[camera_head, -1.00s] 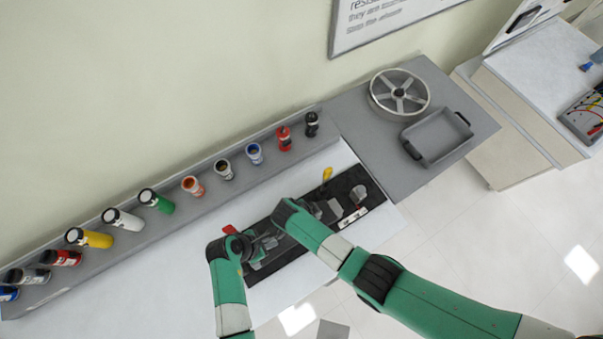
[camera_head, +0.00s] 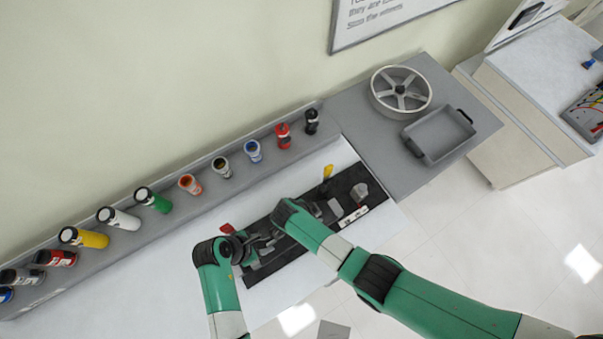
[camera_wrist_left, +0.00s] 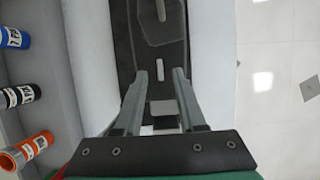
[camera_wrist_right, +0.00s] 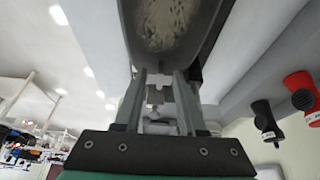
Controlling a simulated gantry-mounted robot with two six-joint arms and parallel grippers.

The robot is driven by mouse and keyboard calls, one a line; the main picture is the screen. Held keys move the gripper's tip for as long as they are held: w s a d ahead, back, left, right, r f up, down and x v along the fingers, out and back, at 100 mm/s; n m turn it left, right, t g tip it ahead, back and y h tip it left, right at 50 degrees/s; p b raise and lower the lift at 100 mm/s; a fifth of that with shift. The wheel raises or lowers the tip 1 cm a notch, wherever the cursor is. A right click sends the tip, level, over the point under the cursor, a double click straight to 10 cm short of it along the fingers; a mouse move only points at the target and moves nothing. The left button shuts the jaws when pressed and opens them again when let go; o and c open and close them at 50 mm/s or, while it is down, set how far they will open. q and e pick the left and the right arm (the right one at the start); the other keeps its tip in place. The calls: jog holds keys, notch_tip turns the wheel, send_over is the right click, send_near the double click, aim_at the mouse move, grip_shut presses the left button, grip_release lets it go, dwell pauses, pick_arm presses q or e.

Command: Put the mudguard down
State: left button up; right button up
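A dark, curved piece with a mottled pale inside, which looks like the mudguard (camera_wrist_right: 172,22), fills the top of the right wrist view, just past the fingertips of my right gripper (camera_wrist_right: 160,78). The right fingers stand apart, with a small pale shape visible between them; contact with the dark piece cannot be told. My left gripper (camera_wrist_left: 161,75) points down over the black mat (camera_wrist_left: 122,45). Its fingers are apart, with light square patches below between them. In the head view, both grippers are close together over the mat's left part, and my right arm hides much there.
Several bottles, including a yellow one (camera_head: 84,238), line the shelf behind the white table. A spoked wheel (camera_head: 401,91) and a grey tray (camera_head: 405,136) sit on the grey table at right. The white table's left is clear.

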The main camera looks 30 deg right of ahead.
jog(key=v, duration=0.7)
jog(key=shift+a+r, duration=0.15)
jog(key=shift+r, duration=0.05)
pick_arm(q)
jog(key=v, duration=0.8)
jog(key=shift+a+r, duration=0.1)
